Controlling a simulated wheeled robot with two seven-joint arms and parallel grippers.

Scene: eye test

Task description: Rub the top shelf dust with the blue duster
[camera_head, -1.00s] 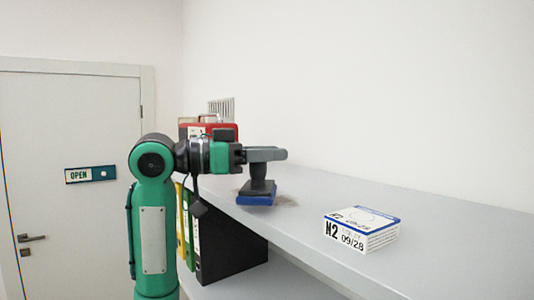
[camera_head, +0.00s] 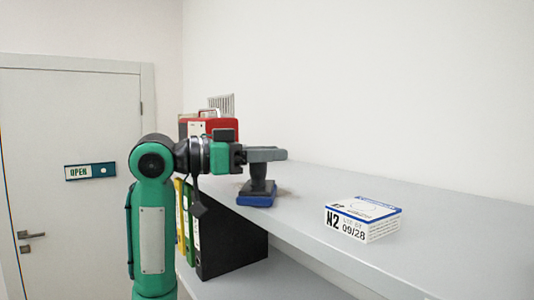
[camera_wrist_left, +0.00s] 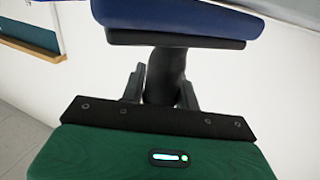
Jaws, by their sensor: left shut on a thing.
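My left gripper (camera_head: 268,155) is shut on the dark handle of the blue duster (camera_head: 256,201). The duster is upright, its blue pad down at the near edge of the top shelf (camera_head: 340,205). A faint brownish dust patch (camera_head: 284,192) shows just right of and behind the pad; any dust under the pad is hidden. In the left wrist view the duster's blue pad (camera_wrist_left: 180,15) spans the top, and its handle stands between the two fingers of my left gripper (camera_wrist_left: 162,88). My right gripper is not in view.
A white box (camera_head: 362,218) marked N2 stands on the shelf to the right. A red case (camera_head: 219,126) is behind my left arm. Several binders (camera_head: 225,240) stand below the top shelf. The shelf between duster and box is clear.

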